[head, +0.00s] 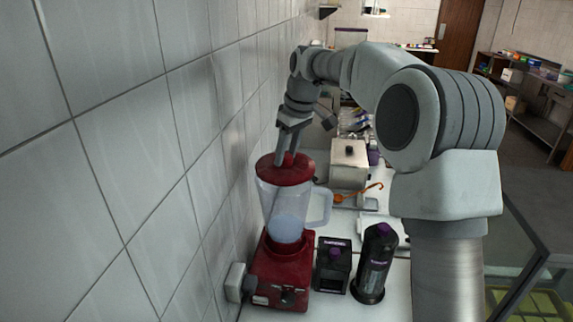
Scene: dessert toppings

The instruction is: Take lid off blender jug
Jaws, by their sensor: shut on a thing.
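The blender stands on the white counter against the tiled wall, with a red base (282,275) and a clear jug (287,213) whose handle points right. The red lid (285,172) sits at the top of the jug. My gripper (287,158) reaches down from above and is shut on the lid, at its raised middle. The fingers partly cover the lid's centre. I cannot tell whether there is a gap between lid and jug rim.
A black box (333,265) and a dark bottle (375,263) stand right of the blender. A white container with a lid (349,165) and an orange utensil (357,194) lie behind. The tiled wall (130,150) is close on the left.

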